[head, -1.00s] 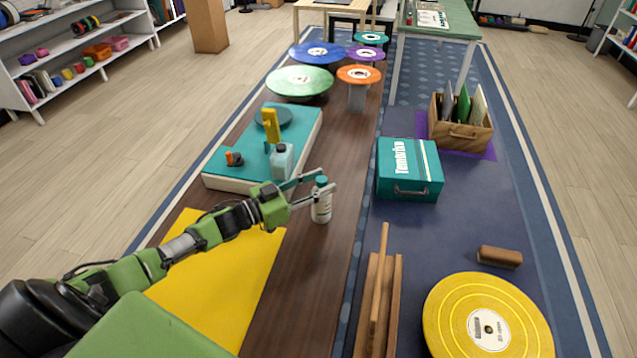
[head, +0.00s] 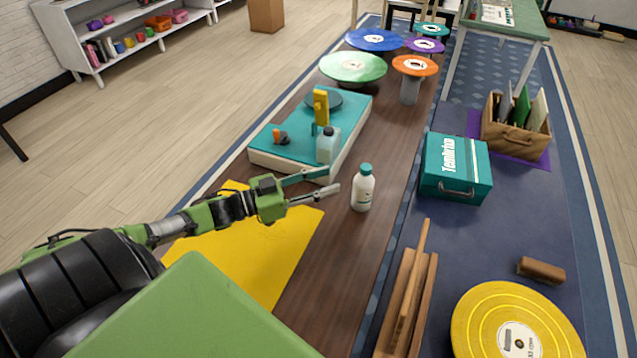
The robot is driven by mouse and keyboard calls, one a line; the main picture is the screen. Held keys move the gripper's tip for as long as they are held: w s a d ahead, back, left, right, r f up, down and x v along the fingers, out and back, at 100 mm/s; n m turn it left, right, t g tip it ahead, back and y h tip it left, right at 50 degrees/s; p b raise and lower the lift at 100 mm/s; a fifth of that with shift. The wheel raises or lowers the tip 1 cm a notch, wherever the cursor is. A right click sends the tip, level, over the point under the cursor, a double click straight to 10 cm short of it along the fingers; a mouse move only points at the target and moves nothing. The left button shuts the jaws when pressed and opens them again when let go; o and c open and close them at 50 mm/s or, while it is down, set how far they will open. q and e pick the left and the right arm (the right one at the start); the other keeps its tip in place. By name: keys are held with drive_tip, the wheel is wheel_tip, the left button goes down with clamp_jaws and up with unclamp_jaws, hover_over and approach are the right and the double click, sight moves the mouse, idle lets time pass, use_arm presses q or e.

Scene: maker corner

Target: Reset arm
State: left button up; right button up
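My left gripper (head: 333,183) is open and empty, with its two fingers spread apart. It is above the wooden table (head: 340,245), near the front edge of the teal turntable unit. A white bottle with a teal cap (head: 362,190) stands upright on the table, just right of the fingertips and apart from them. My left arm comes in from the left over a yellow sheet (head: 262,258). My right gripper is not in view.
The teal turntable unit (head: 350,135) carries a translucent bottle (head: 327,146) and a yellow arm piece (head: 321,108). Colored discs, including a green one (head: 353,67), stand behind. A teal case (head: 455,168), wooden crate (head: 515,135), wooden rails (head: 408,300) and yellow record (head: 515,322) lie right.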

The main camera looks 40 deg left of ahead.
use_arm(q)
drive_tip(key=shift+s+a+r, duration=0.1)
drive_tip(key=shift+s+a, duration=0.2)
drive_tip(key=shift+s, duration=0.2)
